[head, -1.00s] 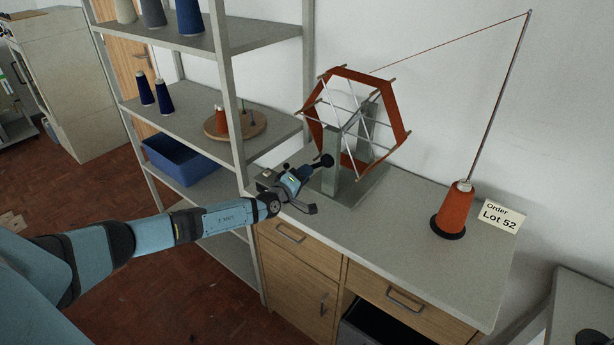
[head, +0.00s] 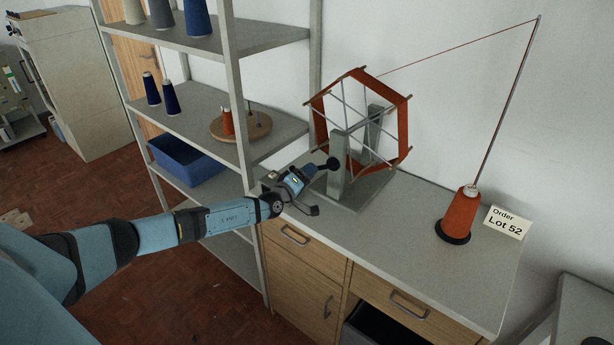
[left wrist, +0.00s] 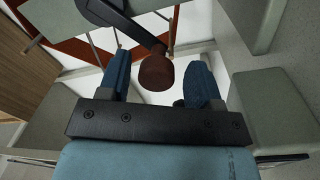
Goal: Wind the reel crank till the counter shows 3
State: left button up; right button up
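The winding reel (head: 403,128) has an orange-red hexagonal rim on grey posts (head: 339,165) and stands at the back left of the bench. Its dark crank arm (left wrist: 132,28) shows in the left wrist view and ends in a brown-red knob (left wrist: 156,73). In the head view the crank's black hub (head: 333,163) faces my arm, and the knob is hidden. My left gripper (head: 312,171) is at the crank. In the left wrist view its blue fingers (left wrist: 157,78) stand apart either side of the knob, with visible gaps. I cannot read any counter figure. My right gripper is out of view.
An orange thread cone (head: 461,213) stands on the bench (head: 400,240), its thread running over a tall rod to the reel. A card (head: 507,222) reads "Order Lot 52". Metal shelving (head: 237,100) with cones and a blue bin (head: 188,160) stands close left of my gripper.

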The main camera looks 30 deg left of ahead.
pick_arm(q)
jog(key=shift+d, duration=0.15)
jog(key=shift+s, duration=0.15)
jog(key=s+a, duration=0.1)
jog(key=s, duration=1.2)
jog(key=shift+s+a+f, duration=0.25)
jog(key=shift+f, duration=0.05)
